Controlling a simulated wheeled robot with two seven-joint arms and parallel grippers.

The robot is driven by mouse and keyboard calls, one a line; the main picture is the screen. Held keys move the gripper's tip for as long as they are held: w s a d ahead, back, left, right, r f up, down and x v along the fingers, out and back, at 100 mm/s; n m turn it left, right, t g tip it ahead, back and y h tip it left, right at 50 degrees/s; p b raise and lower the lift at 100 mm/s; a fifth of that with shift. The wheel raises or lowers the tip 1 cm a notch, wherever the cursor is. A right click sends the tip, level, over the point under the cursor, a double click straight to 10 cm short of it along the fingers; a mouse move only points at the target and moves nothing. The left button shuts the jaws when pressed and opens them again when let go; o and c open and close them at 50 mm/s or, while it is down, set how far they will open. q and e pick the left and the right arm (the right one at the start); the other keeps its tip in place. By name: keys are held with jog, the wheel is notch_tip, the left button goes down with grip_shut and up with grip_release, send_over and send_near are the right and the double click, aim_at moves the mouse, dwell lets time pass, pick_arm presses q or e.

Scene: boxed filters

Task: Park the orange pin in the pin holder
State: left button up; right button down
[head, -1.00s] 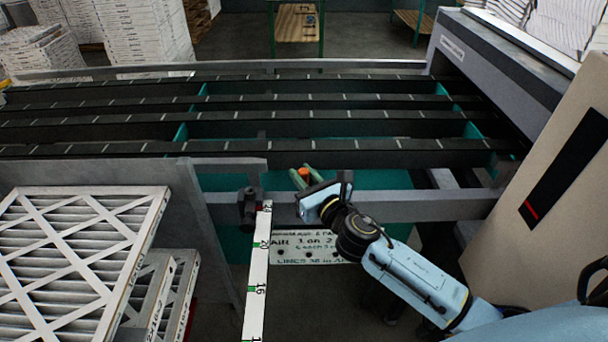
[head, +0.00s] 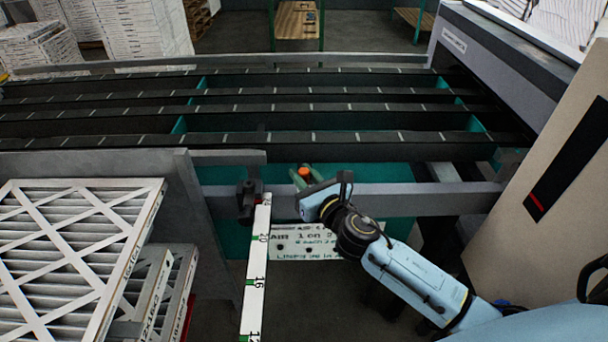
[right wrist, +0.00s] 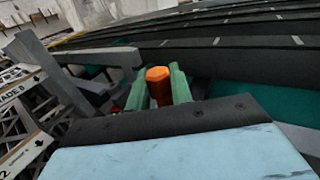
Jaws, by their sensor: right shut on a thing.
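The orange pin (head: 304,172) is between the green fingers of my right gripper (head: 305,177), just above the grey rail in the middle of the head view. In the right wrist view the orange pin (right wrist: 158,86) stands up between the two green fingers of the right gripper (right wrist: 160,92), which are shut on it. Its lower part is hidden by the wrist. A white board with printed lines and dark holes (head: 308,243) hangs below the rail, partly behind the right arm; I cannot tell whether it is the pin holder. My left gripper is not in view.
A white measuring strip (head: 257,265) with green marks runs from a dark clamp (head: 247,200) on the rail. Framed filters (head: 70,255) are stacked at left. Dark slatted conveyor bars (head: 300,115) lie beyond the rail. A beige cabinet (head: 555,190) stands at right.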

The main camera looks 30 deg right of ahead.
jog(key=shift+f, duration=0.4)
jog(key=c, duration=1.2)
grip_release()
jog(key=shift+o, duration=0.2)
jog(key=s+d+b, duration=0.1)
jog(key=s+b, duration=0.1)
jog(key=s, duration=1.1)
jog(key=shift+s, duration=0.2)
